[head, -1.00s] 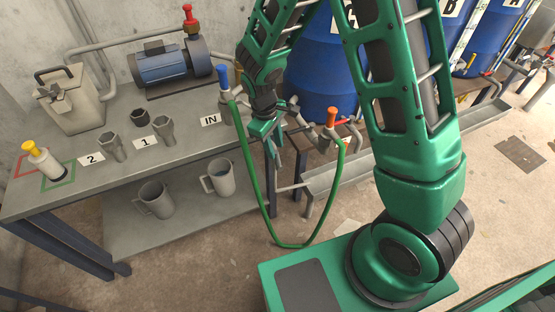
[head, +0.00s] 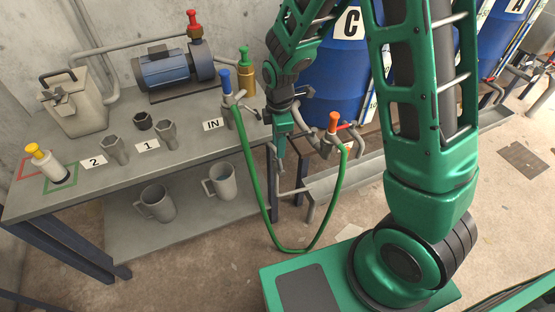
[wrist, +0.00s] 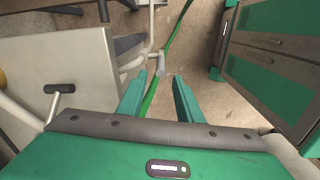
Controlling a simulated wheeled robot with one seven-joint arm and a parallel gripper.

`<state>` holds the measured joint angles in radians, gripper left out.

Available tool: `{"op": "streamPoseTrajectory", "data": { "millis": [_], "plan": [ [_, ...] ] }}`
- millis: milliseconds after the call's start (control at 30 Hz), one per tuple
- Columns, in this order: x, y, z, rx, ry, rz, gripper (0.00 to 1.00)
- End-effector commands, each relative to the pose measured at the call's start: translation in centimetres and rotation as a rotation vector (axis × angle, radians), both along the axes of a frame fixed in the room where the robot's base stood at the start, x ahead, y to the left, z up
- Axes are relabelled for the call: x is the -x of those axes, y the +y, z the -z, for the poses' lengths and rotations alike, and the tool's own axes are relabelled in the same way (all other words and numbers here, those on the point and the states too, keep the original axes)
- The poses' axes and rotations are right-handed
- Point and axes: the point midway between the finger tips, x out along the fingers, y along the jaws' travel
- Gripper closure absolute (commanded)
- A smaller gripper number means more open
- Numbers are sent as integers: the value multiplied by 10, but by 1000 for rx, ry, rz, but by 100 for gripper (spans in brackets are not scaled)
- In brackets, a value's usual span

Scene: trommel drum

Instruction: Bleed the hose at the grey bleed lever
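The green hose (head: 262,205) hangs in a loop from the blue-topped fitting (head: 226,82) at the IN label to the orange-topped fitting (head: 334,122) on the right. My gripper (head: 280,155) points down just off the bench edge, between the two fittings. In the wrist view its fingers (wrist: 158,98) are apart, with nothing gripped. The hose (wrist: 151,93) shows between and beyond them. A small lever with a dark grip (wrist: 60,88) stands left of the fingers, apart from them. I cannot make out for certain which part is the grey bleed lever.
Two mugs (head: 157,203) stand on the lower shelf. A blue drum marked C (head: 335,75) stands behind my arm.

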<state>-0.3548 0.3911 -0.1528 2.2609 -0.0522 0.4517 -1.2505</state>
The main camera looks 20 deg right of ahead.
Motion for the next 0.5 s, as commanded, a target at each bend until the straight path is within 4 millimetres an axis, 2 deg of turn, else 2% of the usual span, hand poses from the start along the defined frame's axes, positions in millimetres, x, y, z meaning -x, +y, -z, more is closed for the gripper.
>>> {"op": "streamPoseTrajectory", "data": {
  "millis": [100, 300, 500],
  "plan": [
    [0, 0, 23, 2, 5, 0, 68],
    [0, 0, 55, 2, 4, 1, 68],
    [-2, 0, 74, 1, 2, 1, 68]
  ]
}}
